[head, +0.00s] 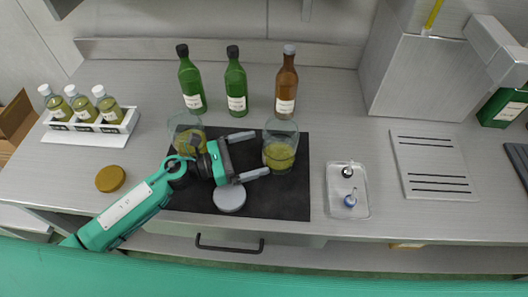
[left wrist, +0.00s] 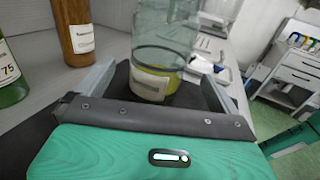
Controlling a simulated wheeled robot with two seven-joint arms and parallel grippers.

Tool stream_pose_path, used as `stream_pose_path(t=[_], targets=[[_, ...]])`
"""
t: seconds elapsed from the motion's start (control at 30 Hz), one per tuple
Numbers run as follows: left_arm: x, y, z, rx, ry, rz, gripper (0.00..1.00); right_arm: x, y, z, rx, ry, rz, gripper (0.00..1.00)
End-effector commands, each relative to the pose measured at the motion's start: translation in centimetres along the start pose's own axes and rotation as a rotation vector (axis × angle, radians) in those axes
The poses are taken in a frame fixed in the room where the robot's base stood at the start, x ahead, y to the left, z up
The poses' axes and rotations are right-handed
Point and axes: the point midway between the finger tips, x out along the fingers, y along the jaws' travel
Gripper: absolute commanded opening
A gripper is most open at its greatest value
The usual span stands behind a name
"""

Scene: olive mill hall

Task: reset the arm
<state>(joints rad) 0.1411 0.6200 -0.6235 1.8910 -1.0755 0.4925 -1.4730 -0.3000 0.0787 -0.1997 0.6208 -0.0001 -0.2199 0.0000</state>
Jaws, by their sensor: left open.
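My left gripper (head: 262,153) is open over the black mat (head: 290,204), its fingers pointing right. A clear glass jar (head: 280,146) with yellow-green liquid and a pale label stands just beyond the fingertips. In the left wrist view the jar (left wrist: 158,60) appears ahead, between the two fingers, and the jaws are not closed on it. A second clear jar with similar liquid (head: 186,134) stands left of the gripper, partly hidden by my left arm. A grey round disc (head: 229,199) lies on the mat below the gripper. My right gripper is not in view.
Green bottles (head: 191,82) (head: 236,83) and a brown bottle (head: 286,84) stand behind the mat. A white rack (head: 92,125) with small bottles is at left, near an amber disc (head: 110,179). A clear tray (head: 347,192) and a lined board (head: 434,166) lie at right.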

Motion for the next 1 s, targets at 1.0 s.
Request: stream_pose_path(t=[1.0], targets=[[-0.5, 0.0, 5.6, 0.001, 0.0, 0.0, 0.99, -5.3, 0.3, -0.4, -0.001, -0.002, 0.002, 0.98]])
